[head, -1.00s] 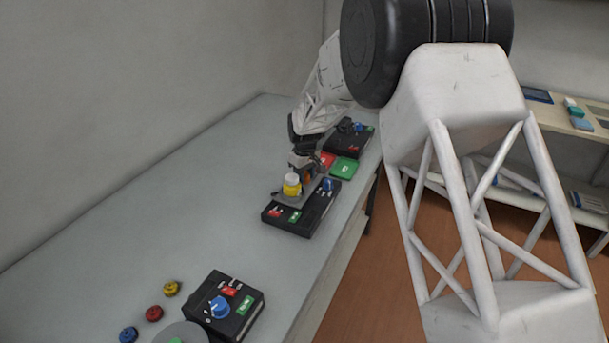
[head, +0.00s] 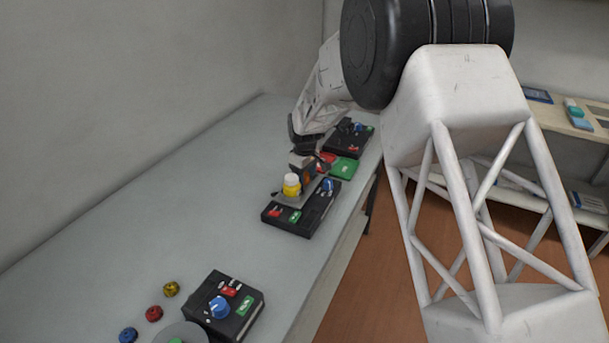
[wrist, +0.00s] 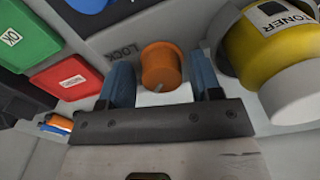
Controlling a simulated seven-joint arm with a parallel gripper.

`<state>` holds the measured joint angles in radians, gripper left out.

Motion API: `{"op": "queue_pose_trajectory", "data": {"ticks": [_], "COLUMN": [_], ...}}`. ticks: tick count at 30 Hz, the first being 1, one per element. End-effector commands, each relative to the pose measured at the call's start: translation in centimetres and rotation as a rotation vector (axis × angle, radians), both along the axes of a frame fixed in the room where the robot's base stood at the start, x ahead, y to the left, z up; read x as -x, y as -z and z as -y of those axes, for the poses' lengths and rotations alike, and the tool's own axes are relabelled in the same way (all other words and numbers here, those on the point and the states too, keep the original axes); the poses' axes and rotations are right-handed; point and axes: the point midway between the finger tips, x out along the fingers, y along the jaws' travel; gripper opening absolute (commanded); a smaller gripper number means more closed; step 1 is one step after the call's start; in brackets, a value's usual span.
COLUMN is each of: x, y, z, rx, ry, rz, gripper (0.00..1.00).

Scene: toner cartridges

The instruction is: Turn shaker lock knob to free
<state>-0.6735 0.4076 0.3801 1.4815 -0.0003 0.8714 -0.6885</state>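The orange lock knob (wrist: 160,66) shows in the wrist view, next to the word LOCK on the grey shaker plate (wrist: 148,24). A pale line marks the knob's near side. My gripper (wrist: 160,80) is open, with one blue finger on each side of the knob and visible gaps between. I cannot tell how deep the fingers reach. In the head view my gripper (head: 306,172) is over the black shaker unit (head: 296,222), and the knob is mostly hidden. A yellow toner bottle (wrist: 262,45) with a white cap lies close to the right finger; it also shows on the shaker (head: 291,188).
Green OK (wrist: 20,38) and red (wrist: 72,78) buttons lie left of the fingers, with a blue knob (head: 328,184) on the unit. Another black unit (head: 346,140) stands behind, one in front (head: 228,307).

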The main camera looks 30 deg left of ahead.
Motion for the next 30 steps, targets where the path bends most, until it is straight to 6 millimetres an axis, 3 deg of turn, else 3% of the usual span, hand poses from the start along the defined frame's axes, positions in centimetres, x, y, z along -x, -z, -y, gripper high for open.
{"op": "queue_pose_trajectory", "data": {"ticks": [17,30], "x": [0.10,0.11], "y": [0.13,0.04], "z": [-0.03,-0.05], "rx": [0.001,0.001], "ry": [0.040,0.278], "rz": [-0.002,-0.001], "gripper": [0.63,0.63]}}
